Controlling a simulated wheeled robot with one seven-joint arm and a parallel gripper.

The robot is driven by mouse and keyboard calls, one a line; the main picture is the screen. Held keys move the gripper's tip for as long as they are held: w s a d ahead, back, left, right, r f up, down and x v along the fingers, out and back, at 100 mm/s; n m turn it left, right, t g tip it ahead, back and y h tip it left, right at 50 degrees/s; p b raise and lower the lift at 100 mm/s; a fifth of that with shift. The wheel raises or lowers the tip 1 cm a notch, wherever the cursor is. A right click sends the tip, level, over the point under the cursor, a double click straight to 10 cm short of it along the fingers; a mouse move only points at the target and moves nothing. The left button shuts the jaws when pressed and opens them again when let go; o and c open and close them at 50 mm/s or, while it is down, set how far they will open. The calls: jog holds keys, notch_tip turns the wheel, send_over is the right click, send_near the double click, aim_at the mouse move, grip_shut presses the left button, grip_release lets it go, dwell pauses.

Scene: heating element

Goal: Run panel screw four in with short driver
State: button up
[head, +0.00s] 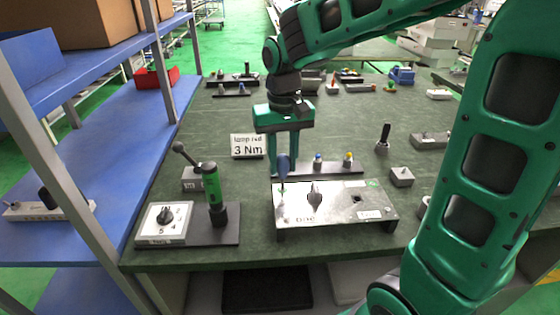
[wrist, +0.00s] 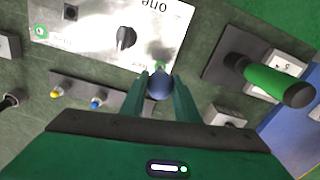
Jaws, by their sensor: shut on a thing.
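My gripper (head: 283,168) is shut on the short driver (head: 283,165), which has a dark blue handle. In the wrist view the driver's round handle end (wrist: 160,86) sits between the green fingers. The driver points down at the back left corner of the metal panel (head: 345,212). The panel carries a dark pointed knob (head: 314,198) and a square hole. I cannot tell whether the tip touches a screw.
A rack with yellow and blue handled tools (head: 318,163) stands just behind the panel. A green-handled tool (head: 213,190) stands upright on a dark base at left, beside a dial box (head: 165,222). A "3 Nm" sign (head: 247,146) stands behind.

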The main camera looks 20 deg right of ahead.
jog(key=shift+r, duration=0.45)
dwell(0.4)
jog(key=shift+r, duration=2)
